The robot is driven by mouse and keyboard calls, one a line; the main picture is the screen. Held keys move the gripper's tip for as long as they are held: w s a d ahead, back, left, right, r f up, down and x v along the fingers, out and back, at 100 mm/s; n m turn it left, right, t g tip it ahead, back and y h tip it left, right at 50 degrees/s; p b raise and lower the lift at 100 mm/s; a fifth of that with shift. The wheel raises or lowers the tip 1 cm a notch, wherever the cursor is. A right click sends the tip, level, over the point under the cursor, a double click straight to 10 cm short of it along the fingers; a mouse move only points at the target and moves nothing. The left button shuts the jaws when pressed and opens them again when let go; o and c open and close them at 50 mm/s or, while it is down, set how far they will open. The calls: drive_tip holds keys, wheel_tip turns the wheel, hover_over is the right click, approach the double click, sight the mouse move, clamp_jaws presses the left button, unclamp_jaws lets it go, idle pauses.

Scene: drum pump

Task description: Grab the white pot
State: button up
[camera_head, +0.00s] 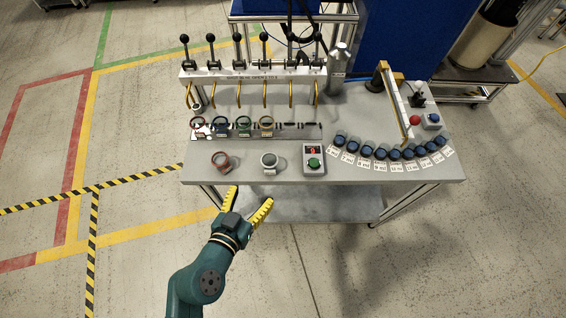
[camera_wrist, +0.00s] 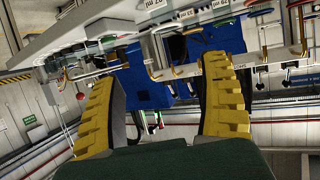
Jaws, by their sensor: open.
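The white pot (camera_head: 269,160) stands on the grey table near its front edge, in the head view. It has a pale rim, a dark inside and a small label at its front. My gripper (camera_head: 251,198) is in front of the table edge, short of the white pot and a little to its left in the picture. Its two yellow fingers are spread with nothing between them.
Behind is a rack (camera_head: 300,133) with several coloured pots under hooked spouts. Several dark blue caps with labels (camera_head: 367,148) curve along the right side.

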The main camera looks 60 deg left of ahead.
sight(267, 166)
drive_tip(key=shift+y, duration=0.3)
drive_tip(key=x, duration=1.1)
drive_tip(key=s+f+b+x, duration=0.1)
drive_tip(key=x, duration=0.4)
drive_tip(key=shift+w+a+f, duration=0.15)
drive_tip(key=shift+w+a, duration=0.1)
drive_tip(key=shift+a, duration=0.15)
drive_tip(key=shift+d+n, duration=0.1)
drive_tip(key=shift+n, duration=0.2)
drive_tip(key=c, duration=1.3)
